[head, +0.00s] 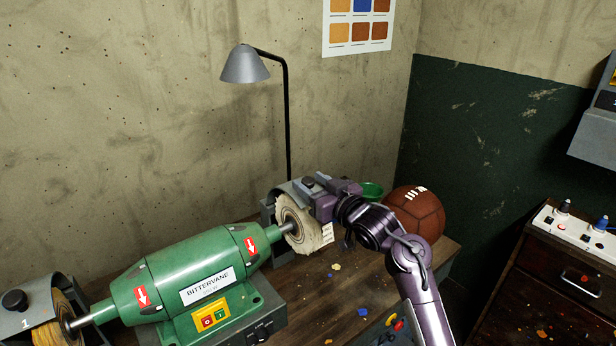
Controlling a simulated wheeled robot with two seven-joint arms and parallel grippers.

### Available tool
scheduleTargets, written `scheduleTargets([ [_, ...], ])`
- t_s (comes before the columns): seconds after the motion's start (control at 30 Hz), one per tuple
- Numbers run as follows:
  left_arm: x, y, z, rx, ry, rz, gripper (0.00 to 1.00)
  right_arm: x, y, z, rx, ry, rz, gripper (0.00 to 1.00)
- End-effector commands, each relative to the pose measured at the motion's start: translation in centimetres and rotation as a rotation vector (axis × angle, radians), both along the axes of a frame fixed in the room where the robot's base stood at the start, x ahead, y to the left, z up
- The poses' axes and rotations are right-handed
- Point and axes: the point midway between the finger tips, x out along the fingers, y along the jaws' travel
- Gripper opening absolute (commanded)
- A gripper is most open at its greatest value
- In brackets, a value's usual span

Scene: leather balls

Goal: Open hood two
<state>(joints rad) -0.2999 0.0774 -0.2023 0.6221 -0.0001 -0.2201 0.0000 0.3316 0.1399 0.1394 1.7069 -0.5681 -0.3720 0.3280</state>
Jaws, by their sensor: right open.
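The green bench polisher (195,275) stands on the wooden bench, with a grey hood at each end. The right-hand grey hood (288,190), taken as hood two, sits over the top of a pale cloth buffing wheel (298,222) and looks lowered. My right gripper (311,185) is at this hood's upper right side, jaws open, with a dark knob (308,181) at its fingertips. I cannot tell whether the fingers touch the knob. The gripper hides part of the hood, including any number on it. My left gripper is out of view.
The left hood (45,300), marked 1 and with a black knob, covers a yellowish wheel. A grey lamp (245,66) rises behind the right wheel. A brown leather ball (414,212) and a green bowl (371,191) are right of my gripper. A dark drawer cabinet (560,290) stands at right.

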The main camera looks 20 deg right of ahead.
Motion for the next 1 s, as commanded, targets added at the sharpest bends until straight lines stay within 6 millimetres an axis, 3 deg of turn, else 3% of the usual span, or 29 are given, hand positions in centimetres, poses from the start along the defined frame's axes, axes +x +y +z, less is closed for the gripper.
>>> scheduleTargets([
  [0.2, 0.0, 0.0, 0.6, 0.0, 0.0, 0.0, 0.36, 1.7, 0.6, 0.0, 0.0, 0.002, -0.001, 0.48],
  [0.47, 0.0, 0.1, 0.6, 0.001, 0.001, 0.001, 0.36, 1.8, 0.6, -0.1, -0.002, 0.002, -0.001, 0.48],
  [0.83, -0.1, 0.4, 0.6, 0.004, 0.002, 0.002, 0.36, 1.7, 0.6, -0.1, -0.002, 0.002, -0.001, 0.01],
  [1.0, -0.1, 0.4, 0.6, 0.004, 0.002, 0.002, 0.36, 1.7, 0.6, -0.1, -0.002, 0.002, -0.001, 0.0],
])
